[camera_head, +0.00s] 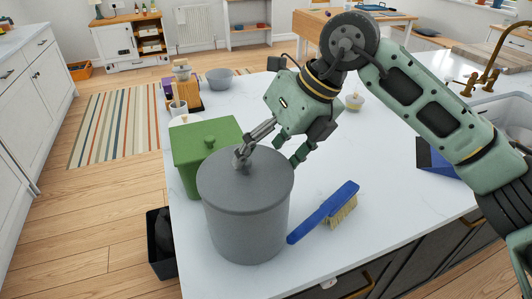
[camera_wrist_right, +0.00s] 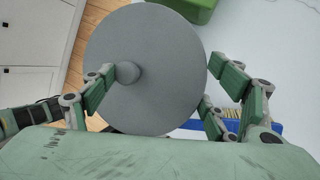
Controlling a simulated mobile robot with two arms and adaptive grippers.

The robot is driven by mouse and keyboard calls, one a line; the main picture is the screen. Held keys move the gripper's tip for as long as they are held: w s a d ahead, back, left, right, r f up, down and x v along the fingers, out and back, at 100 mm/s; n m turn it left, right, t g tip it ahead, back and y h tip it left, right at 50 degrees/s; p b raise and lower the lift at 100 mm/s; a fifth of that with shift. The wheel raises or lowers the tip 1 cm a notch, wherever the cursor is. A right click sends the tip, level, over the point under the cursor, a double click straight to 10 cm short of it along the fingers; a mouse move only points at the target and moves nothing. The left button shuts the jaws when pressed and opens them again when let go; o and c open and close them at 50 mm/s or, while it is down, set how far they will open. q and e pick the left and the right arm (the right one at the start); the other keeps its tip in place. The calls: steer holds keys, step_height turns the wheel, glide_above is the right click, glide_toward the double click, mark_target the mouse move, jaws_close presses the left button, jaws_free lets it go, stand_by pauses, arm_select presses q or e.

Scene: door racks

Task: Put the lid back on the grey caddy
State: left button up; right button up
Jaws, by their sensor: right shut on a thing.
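The grey caddy (camera_head: 248,228) stands upright near the left edge of the white countertop. The round grey lid (camera_head: 262,188), with a small knob on top, lies level over the caddy's mouth; I see no clear gap at the rim. My right gripper (camera_head: 268,157) is over the lid, with one finger against the knob and the other near the rim. In the right wrist view, the lid (camera_wrist_right: 160,100) fills the space between my right gripper's widely spaced fingers (camera_wrist_right: 162,68). The gripper is shut on the lid. The caddy's inside is hidden. My left gripper is not in view.
A green lidded box (camera_head: 195,160) stands close behind the caddy. A blue brush (camera_head: 322,212) lies to the caddy's right. A blue dustpan (camera_head: 432,158) lies farther right. A small jar (camera_head: 354,102) and a grey bowl (camera_head: 219,79) stand farther back. The middle counter is clear.

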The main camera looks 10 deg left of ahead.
steer(key=o, duration=1)
steer(key=shift+o, duration=0.2)
steer(key=shift+r, duration=0.1)
steer(key=shift+r+p, duration=2.1)
steer(key=shift+r, duration=1.3)
jaws_close()
